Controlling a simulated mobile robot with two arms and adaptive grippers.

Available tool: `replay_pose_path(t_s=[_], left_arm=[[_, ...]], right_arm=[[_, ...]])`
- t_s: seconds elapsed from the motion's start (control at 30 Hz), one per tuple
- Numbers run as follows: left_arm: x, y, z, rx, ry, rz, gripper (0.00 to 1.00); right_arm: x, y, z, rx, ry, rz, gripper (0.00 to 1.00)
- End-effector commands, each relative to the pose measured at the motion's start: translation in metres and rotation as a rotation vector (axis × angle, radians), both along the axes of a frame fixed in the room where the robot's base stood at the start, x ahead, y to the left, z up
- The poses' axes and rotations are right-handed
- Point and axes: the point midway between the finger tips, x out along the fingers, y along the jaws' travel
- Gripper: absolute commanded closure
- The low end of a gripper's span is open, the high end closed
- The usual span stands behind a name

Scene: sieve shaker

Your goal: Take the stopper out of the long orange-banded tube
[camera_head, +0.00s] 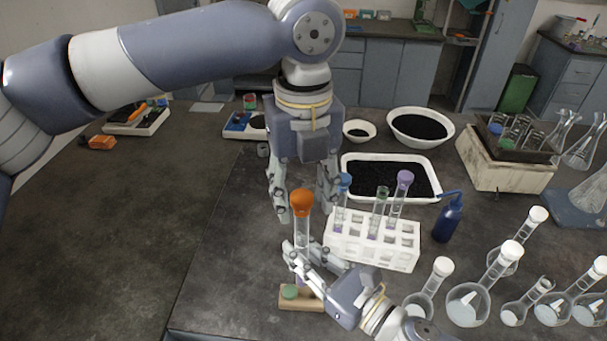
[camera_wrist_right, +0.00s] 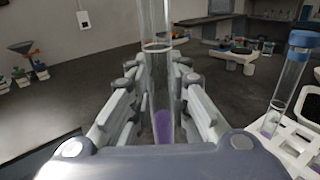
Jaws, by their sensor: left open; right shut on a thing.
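The long clear tube (camera_head: 302,232) stands upright with a large orange stopper (camera_head: 302,200) in its top. My right gripper (camera_head: 301,256) is shut on the tube's body below the stopper. In the right wrist view the tube (camera_wrist_right: 155,22) runs between the fingers of the right gripper (camera_wrist_right: 160,88), with purple contents at its bottom; its stopper is out of that frame. My left gripper (camera_head: 304,208) points down from above and is open, its fingers apart on either side of the orange stopper. Whether they touch it I cannot tell.
A white rack (camera_head: 372,246) with several stoppered tubes stands just right of the tube. A small wooden block (camera_head: 314,304) with a green stopper (camera_head: 290,292) lies below the right gripper. A blue wash bottle (camera_head: 447,219) and several flasks stand at the right.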

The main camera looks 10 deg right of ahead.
Motion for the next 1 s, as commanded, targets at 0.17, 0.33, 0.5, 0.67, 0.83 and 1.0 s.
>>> replay_pose_path(t_s=[0.17,0.33,0.5,0.67,0.83,1.0], left_arm=[[-0.0001,-0.0001,-0.0039,-0.001,0.000,0.000,0.56],[0.0000,-0.0001,-0.0037,-0.001,0.000,0.000,0.60],[0.0000,-0.0002,-0.0035,-0.001,-0.001,0.000,0.99],[-0.0001,-0.0007,-0.0033,-0.002,0.000,0.000,1.00],[-0.0001,-0.0014,-0.0032,-0.004,-0.001,0.084,1.00],[0.0004,-0.0024,-0.0030,-0.006,0.000,0.347,1.00]], right_arm=[[0.0000,0.0000,0.0003,0.001,-0.001,0.000,1.00],[0.0000,0.0000,0.0003,0.001,-0.001,0.000,1.00],[-0.0001,0.0001,0.0003,0.000,-0.001,0.001,1.00],[-0.0004,0.0005,0.0003,0.000,-0.001,0.002,1.00],[-0.0007,0.0009,0.0004,-0.001,-0.002,0.003,1.00],[-0.0010,0.0011,0.0004,-0.002,-0.003,0.004,1.00]])
